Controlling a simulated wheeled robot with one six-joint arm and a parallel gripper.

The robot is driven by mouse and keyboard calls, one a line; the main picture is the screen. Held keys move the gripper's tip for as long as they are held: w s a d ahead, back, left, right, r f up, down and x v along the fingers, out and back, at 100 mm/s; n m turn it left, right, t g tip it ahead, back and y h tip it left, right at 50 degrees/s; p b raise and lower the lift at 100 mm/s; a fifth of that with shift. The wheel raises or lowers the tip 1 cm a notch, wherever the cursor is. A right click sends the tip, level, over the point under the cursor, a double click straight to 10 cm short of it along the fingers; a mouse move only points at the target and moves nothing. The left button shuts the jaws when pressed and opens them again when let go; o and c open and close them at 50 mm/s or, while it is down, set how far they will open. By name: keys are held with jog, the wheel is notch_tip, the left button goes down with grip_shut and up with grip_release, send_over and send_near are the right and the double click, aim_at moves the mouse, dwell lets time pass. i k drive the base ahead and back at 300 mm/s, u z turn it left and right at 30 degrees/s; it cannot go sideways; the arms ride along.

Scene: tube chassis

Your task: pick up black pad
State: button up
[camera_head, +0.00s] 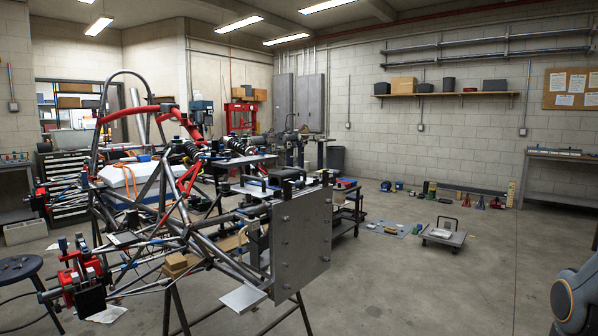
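I cannot tell for certain which item is the black pad. A black block-like piece (91,300) sits at the front of a red assembly (78,272) at the lower left. A dark flat piece (124,239) lies on the tube chassis (200,238) to the right of that assembly. Both are small in this view, and their material is unclear. Part of my own arm (573,305) shows at the lower right edge. My gripper is out of view.
A grey metal plate (302,240) stands at the chassis front, with stand legs below. A dark round stool (20,268) is at the lower left. A low dolly (442,236) and small items are on the floor. The concrete floor (430,290) at right is clear.

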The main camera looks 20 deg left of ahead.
aim_at(284, 178)
jog(key=i, duration=1.95)
jog(key=u, duration=2.3)
